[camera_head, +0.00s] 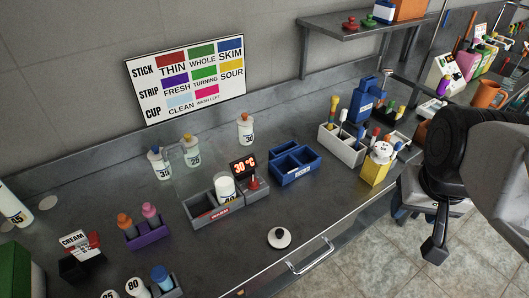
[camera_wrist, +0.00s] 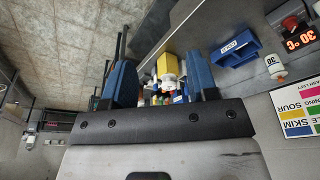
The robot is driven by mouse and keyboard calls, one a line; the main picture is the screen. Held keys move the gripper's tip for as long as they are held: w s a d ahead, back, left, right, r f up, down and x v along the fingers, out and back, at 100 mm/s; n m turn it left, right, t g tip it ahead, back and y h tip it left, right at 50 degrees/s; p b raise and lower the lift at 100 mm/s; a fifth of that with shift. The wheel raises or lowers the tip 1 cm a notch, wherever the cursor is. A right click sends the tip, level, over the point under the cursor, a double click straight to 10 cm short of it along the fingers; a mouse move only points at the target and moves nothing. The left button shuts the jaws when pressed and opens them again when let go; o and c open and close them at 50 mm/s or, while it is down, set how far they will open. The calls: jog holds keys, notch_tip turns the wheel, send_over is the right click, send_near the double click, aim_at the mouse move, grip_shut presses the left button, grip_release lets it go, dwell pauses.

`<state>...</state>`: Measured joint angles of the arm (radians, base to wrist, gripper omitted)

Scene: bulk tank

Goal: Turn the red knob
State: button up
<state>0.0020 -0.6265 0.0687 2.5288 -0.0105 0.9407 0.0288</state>
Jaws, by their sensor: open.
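The red knob (camera_head: 253,184) sits on the grey warmer unit (camera_head: 203,216), just below a small black display (camera_head: 243,167) reading 30 °C. A white bottle (camera_head: 226,188) stands in the unit's tray, left of the knob. In the wrist view the knob (camera_wrist: 290,22) shows at the upper right, beside the display (camera_wrist: 300,40). My gripper (camera_wrist: 158,62) is open, with two blue fingers apart and nothing between them. In the head view my dark arm end (camera_head: 434,248) hangs at the right, over the floor beyond the counter edge, well away from the knob.
A blue divided bin (camera_head: 294,172) stands right of the warmer. A white lidded piece (camera_head: 279,238) lies in front of it. Several bottles (camera_head: 160,164) stand behind, and a purple rack (camera_head: 147,236) at left. A yellow container (camera_head: 377,167) stands near the edge. A drawer handle (camera_head: 311,258) juts out in front.

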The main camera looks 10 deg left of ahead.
jog(key=shift+w+a, duration=0.2)
jog(key=shift+w, duration=0.1)
jog(key=shift+c, duration=1.1)
jog(key=shift+m+g, duration=0.4)
jog(key=shift+m, duration=0.4)
jog(key=w+a, duration=0.4)
jog(key=w+a+f, duration=0.1)
jog(key=w+a, duration=0.1)
jog(key=w, duration=0.1)
jog(key=shift+c, duration=0.2)
jog(key=m+g, duration=0.2)
jog(key=m, duration=0.2)
send_over(253, 179)
notch_tip(253, 179, down, 12)
jog(key=shift+r, duration=0.2)
jog(key=shift+f, duration=0.15)
jog(key=shift+f, duration=3.75)
